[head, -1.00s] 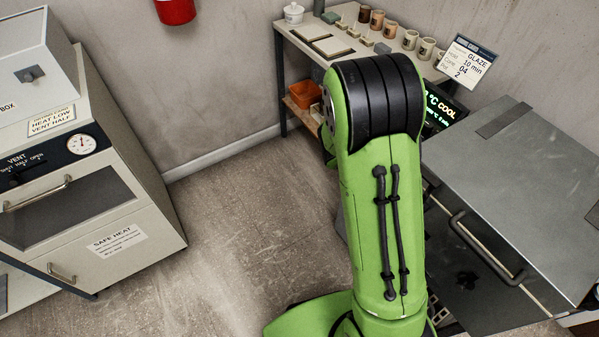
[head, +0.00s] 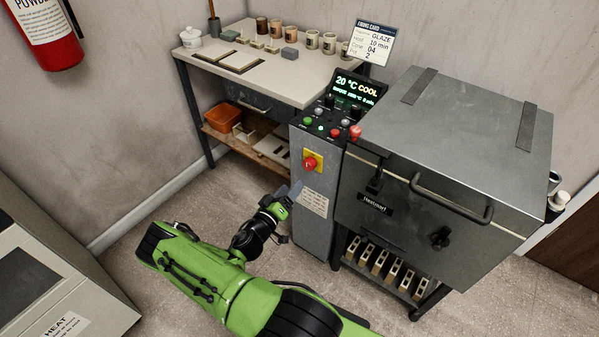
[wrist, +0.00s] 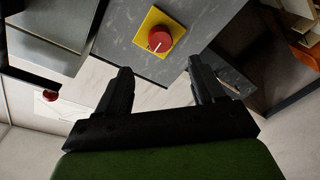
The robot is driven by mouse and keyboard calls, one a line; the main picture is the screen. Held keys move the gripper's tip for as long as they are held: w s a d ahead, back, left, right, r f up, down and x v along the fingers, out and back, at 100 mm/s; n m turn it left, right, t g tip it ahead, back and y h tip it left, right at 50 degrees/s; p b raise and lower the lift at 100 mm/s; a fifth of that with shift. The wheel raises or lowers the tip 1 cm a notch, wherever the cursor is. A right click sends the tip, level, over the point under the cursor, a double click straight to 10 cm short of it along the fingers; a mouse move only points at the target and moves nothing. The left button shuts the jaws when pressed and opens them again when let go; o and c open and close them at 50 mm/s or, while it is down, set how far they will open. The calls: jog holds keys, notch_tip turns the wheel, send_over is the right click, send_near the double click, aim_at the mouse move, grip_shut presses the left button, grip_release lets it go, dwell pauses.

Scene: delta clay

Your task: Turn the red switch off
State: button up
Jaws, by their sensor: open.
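The red switch (head: 311,163) is a round red knob on a yellow plate, on the front of the grey control cabinet (head: 312,215). In the wrist view the red switch (wrist: 160,38) is near the top middle, with a short pale mark on its face. My gripper (head: 290,190) is below and a little left of the switch in the head view. In the wrist view my gripper (wrist: 161,68) has its two black fingers spread, with nothing between them. The knob shows beyond the fingertips, apart from them.
The grey kiln (head: 440,160) stands at right. A table (head: 290,88) with cups stands behind.

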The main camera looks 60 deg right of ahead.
aim_at(307, 167)
jog(key=d, duration=0.3)
jog(key=d+b, duration=0.1)
jog(key=d, duration=0.3)
jog(key=d+b, duration=0.1)
jog(key=d, duration=0.2)
jog(key=shift+s+d, duration=0.2)
jog(key=shift+s, duration=0.05)
jog(key=c, duration=1.1)
jog(key=shift+o, duration=0.2)
